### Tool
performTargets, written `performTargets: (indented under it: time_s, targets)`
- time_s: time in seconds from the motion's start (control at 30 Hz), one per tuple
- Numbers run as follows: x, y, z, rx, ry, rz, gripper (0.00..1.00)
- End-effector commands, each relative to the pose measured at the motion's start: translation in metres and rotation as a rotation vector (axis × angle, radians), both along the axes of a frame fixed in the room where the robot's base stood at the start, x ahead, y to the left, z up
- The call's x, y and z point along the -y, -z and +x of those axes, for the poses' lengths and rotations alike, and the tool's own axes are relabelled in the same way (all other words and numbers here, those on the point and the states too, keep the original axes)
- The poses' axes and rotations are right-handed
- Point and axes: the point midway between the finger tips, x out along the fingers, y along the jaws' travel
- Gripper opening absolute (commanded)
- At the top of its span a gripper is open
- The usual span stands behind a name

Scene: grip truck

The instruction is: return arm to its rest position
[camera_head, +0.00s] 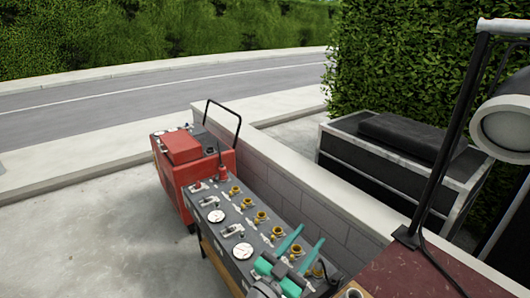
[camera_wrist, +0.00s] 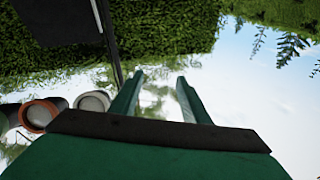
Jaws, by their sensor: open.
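My gripper (camera_head: 311,235) shows at the lower middle of the head view, with two teal-green fingers spread apart and nothing between them. In that view it overlaps the near end of the grey control panel (camera_head: 226,228); its height above the panel is hard to judge. In the wrist view, my gripper (camera_wrist: 160,77) shows both green fingers parallel, with a clear gap and only background between them. Most of my arm is out of view.
A red machine (camera_head: 183,160) with a black handle stands beyond the panel. A low block wall (camera_head: 300,190) runs along the right. A black case (camera_head: 395,160), a lamp (camera_head: 503,128) and a dark red surface (camera_head: 405,276) are farther right. Open pavement (camera_head: 90,240) lies left.

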Motion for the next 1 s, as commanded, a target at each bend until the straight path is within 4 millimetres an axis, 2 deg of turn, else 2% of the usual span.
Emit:
performTargets:
  time_s: [0.03, 0.1, 0.2, 0.33, 0.47, 0.67, 0.87, 1.0]
  targets:
    - [0.010, -0.015, 0.000, 0.018, -0.015, -0.056, 0.42]
    - [0.014, -0.032, 0.000, 0.038, -0.046, -0.125, 0.42]
    - [0.017, -0.049, -0.002, 0.053, -0.092, -0.222, 0.42]
    - [0.014, -0.060, -0.007, 0.053, -0.161, -0.341, 0.42]
    - [0.008, -0.057, -0.017, 0.032, -0.235, -0.449, 0.42]
    - [-0.002, -0.028, -0.041, -0.035, -0.356, -0.576, 0.42]
    - [-0.009, 0.022, -0.079, -0.131, -0.476, -0.645, 0.42]
    - [-0.015, 0.063, -0.115, -0.204, -0.560, -0.651, 0.42]
